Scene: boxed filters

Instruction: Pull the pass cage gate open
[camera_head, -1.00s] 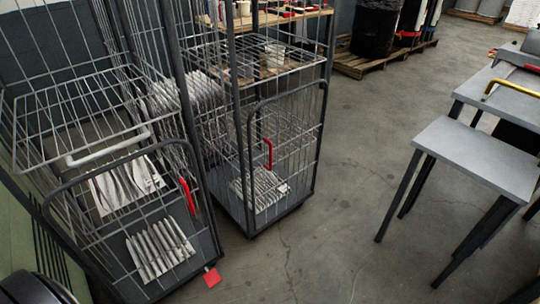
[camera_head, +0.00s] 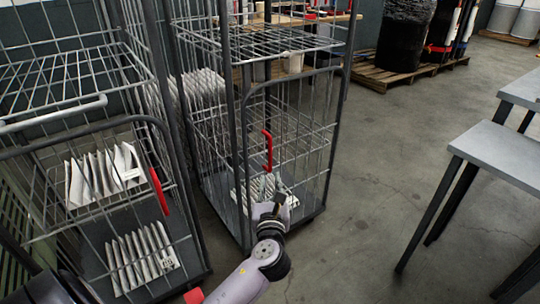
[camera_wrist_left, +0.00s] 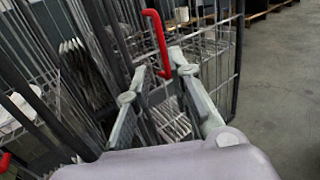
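Two wire roll cages stand side by side in the head view. The right-hand cage has a half-height gate (camera_head: 296,130) with a grey tube frame and a vertical red handle (camera_head: 267,150); the gate looks shut. My left gripper (camera_head: 267,183) is in front of this gate, at the handle's lower end. In the left wrist view its two fingers (camera_wrist_left: 158,65) are apart, with the red handle (camera_wrist_left: 157,38) lying between and beyond the tips. Whether they touch it is unclear. My right gripper is not in view.
The left-hand cage has its own gate with a red handle (camera_head: 159,191) and holds white pleated filters (camera_head: 103,175). Grey tables (camera_head: 500,152) stand at the right. A loaded pallet (camera_head: 405,78) is at the back. Open concrete floor lies between.

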